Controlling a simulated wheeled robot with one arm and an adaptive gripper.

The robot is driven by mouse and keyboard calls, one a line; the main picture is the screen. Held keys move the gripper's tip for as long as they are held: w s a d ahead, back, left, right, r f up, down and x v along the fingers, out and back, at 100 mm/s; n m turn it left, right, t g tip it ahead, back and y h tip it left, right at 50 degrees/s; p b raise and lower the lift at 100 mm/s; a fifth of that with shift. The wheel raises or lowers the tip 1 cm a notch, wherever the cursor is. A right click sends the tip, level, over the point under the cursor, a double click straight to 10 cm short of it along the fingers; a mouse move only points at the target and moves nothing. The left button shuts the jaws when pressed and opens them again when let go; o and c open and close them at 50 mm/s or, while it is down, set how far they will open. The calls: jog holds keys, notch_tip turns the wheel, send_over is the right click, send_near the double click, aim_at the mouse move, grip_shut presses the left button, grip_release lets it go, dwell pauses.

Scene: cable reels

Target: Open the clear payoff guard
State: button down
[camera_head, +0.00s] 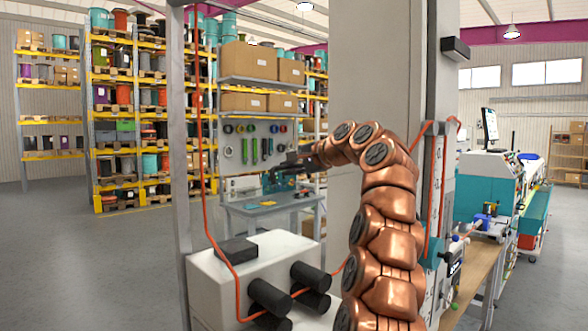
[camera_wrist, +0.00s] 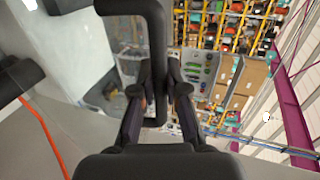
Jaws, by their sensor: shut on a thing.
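My copper-coloured arm reaches up and left in the head view. My gripper (camera_head: 296,163) is small and dark there, in front of the workbench scene. In the wrist view my gripper (camera_wrist: 160,88) has its two black fingers closed around the lower end of a thick black handle bar (camera_wrist: 156,45). The bar bends left at the top. The clear guard's pane is hard to make out, as the hall shows through it. I cannot tell how far open it stands.
A grey post (camera_head: 190,150) and a wide pale column (camera_head: 375,90) flank the arm's reach. A white machine box (camera_head: 215,285) with black rollers (camera_head: 270,296) and an orange cable (camera_head: 208,215) stands below. Shelves of reels (camera_head: 125,110) are far behind.

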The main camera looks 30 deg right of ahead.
dwell(0.4)
jog(key=c, duration=1.2)
grip_release()
jog(key=shift+s, duration=0.1)
jog(key=v, duration=1.2)
jog(key=shift+r, duration=0.1)
